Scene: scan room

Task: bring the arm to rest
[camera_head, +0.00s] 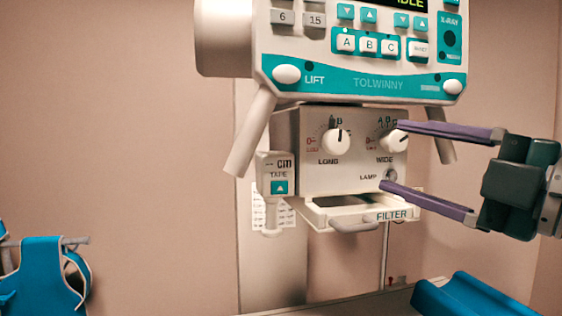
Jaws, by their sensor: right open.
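My right gripper (392,154) comes in from the right. Its two purple fingers are spread apart, one above the other, with nothing between them that they hold. The fingertips are in front of the right side of the white control box, by the WIDE knob (396,139) and the LAMP button (390,176). The upper fingertip overlaps the edge of the WIDE knob in the picture; I cannot tell whether it touches. My left gripper is not in view.
Above hangs the teal and white TOLWINNY panel (367,85) with a grey handle on each side. The box has a LONG knob (335,141), a TAPE unit (277,173) and a FILTER tray (352,213). A blue apron (40,275) hangs at left; a blue cushion (470,297) lies at lower right.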

